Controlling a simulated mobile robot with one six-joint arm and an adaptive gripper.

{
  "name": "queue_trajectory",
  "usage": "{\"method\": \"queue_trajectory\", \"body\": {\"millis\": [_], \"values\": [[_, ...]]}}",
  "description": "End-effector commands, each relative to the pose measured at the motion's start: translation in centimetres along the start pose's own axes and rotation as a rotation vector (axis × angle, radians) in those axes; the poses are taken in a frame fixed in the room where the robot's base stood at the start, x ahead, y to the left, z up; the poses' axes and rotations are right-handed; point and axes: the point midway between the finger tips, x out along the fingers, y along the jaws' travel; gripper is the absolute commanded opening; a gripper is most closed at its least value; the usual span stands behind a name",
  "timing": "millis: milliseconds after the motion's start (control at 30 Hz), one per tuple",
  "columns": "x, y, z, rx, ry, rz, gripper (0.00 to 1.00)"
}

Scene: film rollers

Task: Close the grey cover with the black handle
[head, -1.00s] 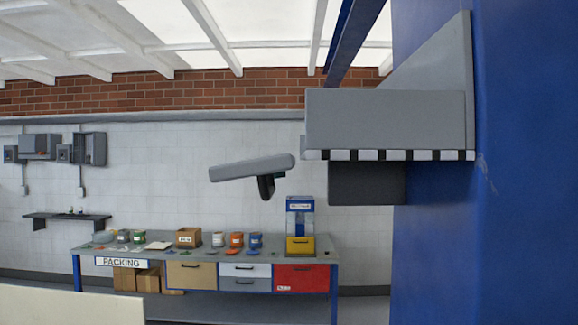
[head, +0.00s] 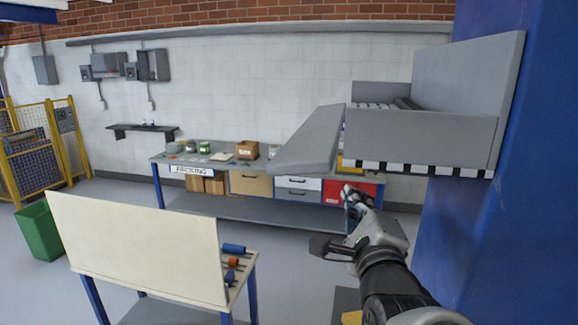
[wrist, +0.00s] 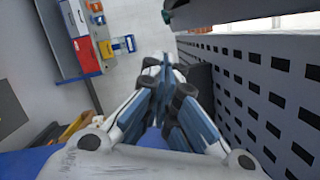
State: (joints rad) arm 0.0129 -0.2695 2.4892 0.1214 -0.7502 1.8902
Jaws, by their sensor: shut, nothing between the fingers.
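The grey cover (head: 308,140) is a slab hanging out from the left side of a raised grey housing (head: 420,138). It is tilted and stands open. I cannot make out its black handle in the head view. In the wrist view, a grey slab that looks like the cover (wrist: 225,10) crosses the top, with a small dark part at its left end that may be the handle. My gripper (head: 352,196) is below the cover's right part, apart from it, shut and empty. The wrist view also shows its fingers (wrist: 164,75) together.
The housing's black-checked side fills the right of the wrist view, close to my fingers. A blue column (head: 480,230) stands at the right. The packing bench (head: 240,205) is behind, and a cream board (head: 135,245) on a small table is front left. The floor between is free.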

Motion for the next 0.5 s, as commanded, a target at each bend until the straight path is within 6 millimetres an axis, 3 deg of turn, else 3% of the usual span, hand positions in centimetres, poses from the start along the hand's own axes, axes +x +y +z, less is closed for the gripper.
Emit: {"method": "queue_trajectory", "body": {"millis": [300, 500], "values": [[6.8, 0.0, 0.0, -0.002, 0.001, 0.001, 0.0], [7.2, -0.2, 3.1, 0.001, -0.004, 0.0, 0.0]]}}
